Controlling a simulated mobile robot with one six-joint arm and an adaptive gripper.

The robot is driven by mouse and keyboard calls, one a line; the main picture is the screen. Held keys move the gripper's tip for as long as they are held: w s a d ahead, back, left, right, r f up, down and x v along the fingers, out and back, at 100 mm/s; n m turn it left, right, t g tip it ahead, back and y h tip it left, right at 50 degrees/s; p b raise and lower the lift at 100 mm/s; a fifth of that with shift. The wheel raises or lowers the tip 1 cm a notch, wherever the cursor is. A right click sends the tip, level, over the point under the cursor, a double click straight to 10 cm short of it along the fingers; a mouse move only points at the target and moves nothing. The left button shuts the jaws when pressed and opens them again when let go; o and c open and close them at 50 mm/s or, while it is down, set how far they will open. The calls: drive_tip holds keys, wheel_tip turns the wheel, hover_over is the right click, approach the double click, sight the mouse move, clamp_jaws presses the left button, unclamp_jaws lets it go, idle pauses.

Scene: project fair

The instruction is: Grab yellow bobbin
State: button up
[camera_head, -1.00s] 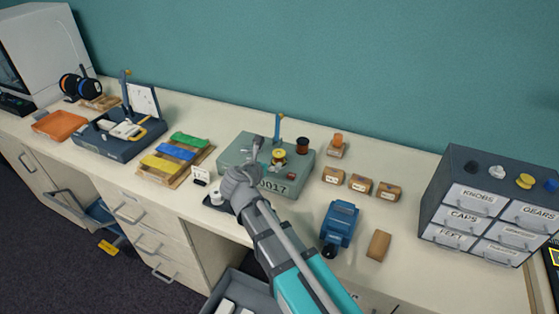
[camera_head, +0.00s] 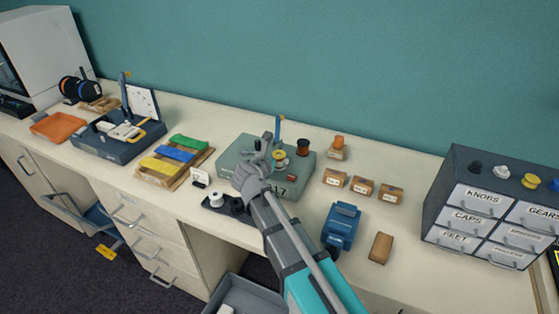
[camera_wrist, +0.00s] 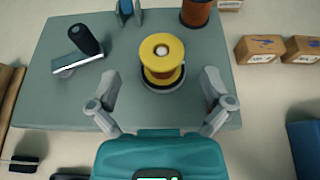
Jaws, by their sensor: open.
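The yellow bobbin (camera_wrist: 161,50) stands upright on a round dark seat with a pale rim on top of the grey-green box (camera_wrist: 45,108). In the wrist view it lies just ahead of my open gripper (camera_wrist: 160,104), centred between the two fingers and apart from them. In the head view my gripper (camera_head: 264,153) is over the box (camera_head: 232,153), and the yellow bobbin (camera_head: 278,155) shows just right of it, partly hidden. The gap between fingers and bobbin is hard to judge there.
A dark-handled lever (camera_wrist: 82,45), a blue post (camera_wrist: 127,10) and a brown bobbin (camera_wrist: 196,12) stand on the box near the yellow bobbin. Small cardboard boxes (camera_head: 362,185) and a blue device (camera_head: 341,224) stand to the right. A white spool (camera_head: 216,199) sits in front.

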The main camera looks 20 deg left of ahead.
sight(277, 157)
drive_tip(key=shift+b+x, duration=0.6)
drive_tip(key=shift+x, duration=1.4)
drive_tip(key=c, duration=1)
